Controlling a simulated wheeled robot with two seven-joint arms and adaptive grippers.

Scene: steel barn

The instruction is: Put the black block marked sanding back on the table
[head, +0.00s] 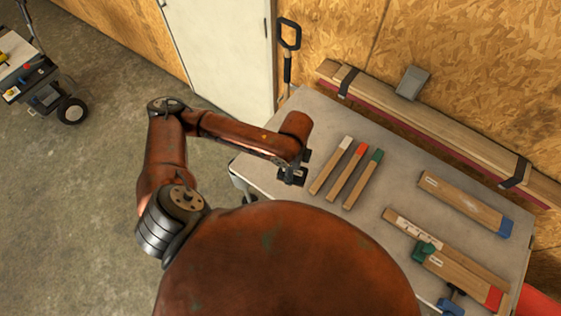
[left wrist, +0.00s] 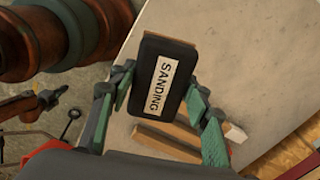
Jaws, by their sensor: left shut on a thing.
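The black block (left wrist: 178,52) has a white label reading SANDING and a brown strip along its far edge. My left gripper (left wrist: 163,90) is shut on it, with one green-padded finger on each side. In the head view my left gripper (head: 291,175) is over the left part of the grey table (head: 325,115), close to its near left edge. The block is mostly hidden there by the gripper and arm. I cannot tell whether the block touches the tabletop. My right gripper is not in view.
Wooden sticks with white, red (head: 360,150) and green tips lie just right of my left gripper. Strapped planks (head: 450,135) run along the back. Bare tabletop shows behind the sticks.

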